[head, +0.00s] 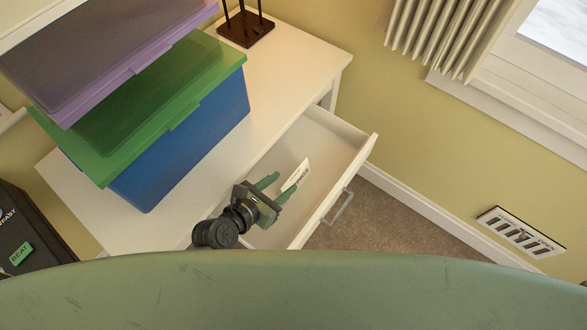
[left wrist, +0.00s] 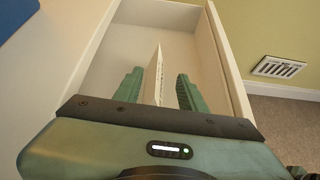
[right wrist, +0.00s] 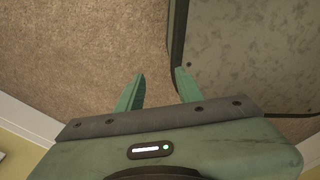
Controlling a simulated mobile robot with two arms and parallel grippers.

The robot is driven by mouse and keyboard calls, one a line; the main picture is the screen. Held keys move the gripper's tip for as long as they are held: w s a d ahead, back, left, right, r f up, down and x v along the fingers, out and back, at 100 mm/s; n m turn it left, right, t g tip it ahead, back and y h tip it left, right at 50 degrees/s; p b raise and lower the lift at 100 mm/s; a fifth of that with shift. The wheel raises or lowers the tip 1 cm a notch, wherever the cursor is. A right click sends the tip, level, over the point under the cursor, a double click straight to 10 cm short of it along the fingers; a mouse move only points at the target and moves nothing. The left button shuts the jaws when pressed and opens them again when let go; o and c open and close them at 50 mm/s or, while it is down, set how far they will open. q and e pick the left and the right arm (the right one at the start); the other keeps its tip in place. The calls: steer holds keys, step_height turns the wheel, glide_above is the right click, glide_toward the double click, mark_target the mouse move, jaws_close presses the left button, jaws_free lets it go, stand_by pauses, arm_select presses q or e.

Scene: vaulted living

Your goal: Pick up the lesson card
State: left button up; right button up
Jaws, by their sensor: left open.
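The lesson card (head: 297,174) is a small white card with dark print, inside the open drawer (head: 361,152) of a white cabinet. In the left wrist view the card (left wrist: 154,76) stands up on edge between the two green fingers. My left gripper (head: 276,187) is open, over the drawer, with its fingertips beside the card. I cannot tell whether either finger touches it.
A black stand (head: 246,28) is at the back. A floor vent (head: 521,232) is on the wall. Carpet (head: 385,215) is clear beside the drawer.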

mark_target(294, 174)
arm_select(q)
steer(key=shift+w+d+f+n, duration=0.1)
steer(key=shift+w+d+n, duration=0.05)
steer(key=shift+w+n, duration=0.15)
steer(key=shift+w+d+f, duration=0.1)
steer(key=shift+d, duration=0.1)
steer(key=shift+x, duration=0.95)
steer(key=x, duration=0.2)
steer(key=b+x, duration=0.1)
steer(key=shift+w+a+f, duration=0.15)
steer(key=shift+w+f, duration=0.1)
steer(key=shift+f, duration=0.2)
steer(key=shift+w+f, duration=0.2)
steer(key=shift+w, duration=0.1)
steer(key=shift+w+d, duration=0.1)
steer(key=shift+d, duration=0.15)
jaws_close()
arm_select(e)
steer(key=shift+s+a+f, duration=0.25)
steer(key=shift+s+f, duration=0.2)
steer(key=shift+f, duration=0.15)
